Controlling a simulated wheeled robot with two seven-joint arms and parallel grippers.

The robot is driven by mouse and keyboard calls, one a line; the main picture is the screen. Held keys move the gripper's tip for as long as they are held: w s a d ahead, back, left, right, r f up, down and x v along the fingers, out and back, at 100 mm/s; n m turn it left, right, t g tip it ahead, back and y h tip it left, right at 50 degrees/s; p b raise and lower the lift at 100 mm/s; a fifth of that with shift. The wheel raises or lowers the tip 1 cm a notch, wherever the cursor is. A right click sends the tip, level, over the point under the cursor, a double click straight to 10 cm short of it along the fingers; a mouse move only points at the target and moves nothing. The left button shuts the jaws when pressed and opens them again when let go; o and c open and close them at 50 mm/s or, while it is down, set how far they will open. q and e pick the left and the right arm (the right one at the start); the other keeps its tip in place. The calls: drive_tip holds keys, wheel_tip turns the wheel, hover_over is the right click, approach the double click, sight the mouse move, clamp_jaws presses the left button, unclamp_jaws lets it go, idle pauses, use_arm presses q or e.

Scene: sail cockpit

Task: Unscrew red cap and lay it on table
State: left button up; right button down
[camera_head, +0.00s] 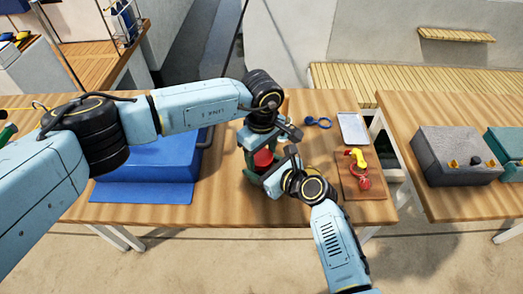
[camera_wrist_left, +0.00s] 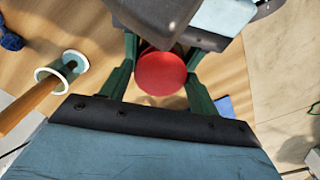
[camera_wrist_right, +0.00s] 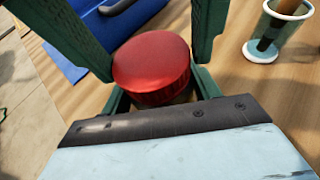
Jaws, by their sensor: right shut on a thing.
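The red cap (camera_head: 264,158) shows between both grippers near the middle of the table (camera_head: 240,212). It is round and fills the centre of the left wrist view (camera_wrist_left: 161,73) and the right wrist view (camera_wrist_right: 151,68). My left gripper (camera_head: 258,148) comes down from above, its green fingers open on either side of the cap. My right gripper (camera_head: 261,174) comes in from the right, shut low around the container beneath the cap. The container is almost wholly hidden by the cap and fingers.
A blue case (camera_head: 150,150) lies to the left on a blue mat (camera_head: 140,192). To the right are a wooden board (camera_head: 347,186) with yellow and red parts, a pale tray (camera_head: 353,128) and a blue shackle-like item (camera_head: 319,122). A green-and-white cup (camera_wrist_right: 272,30) stands close by.

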use_arm(q)
drive_tip(key=c, duration=0.7)
drive_tip(key=n, duration=0.3)
drive_tip(key=shift+n, duration=0.4)
drive_tip(key=n, duration=0.3)
drive_tip(key=shift+r+n, duration=0.1)
drive_tip(key=shift+n, duration=0.2)
drive_tip(key=n, duration=0.6)
drive_tip(key=shift+w, duration=0.1)
drive_tip(key=o, duration=1.1)
drive_tip(key=shift+s, duration=0.2)
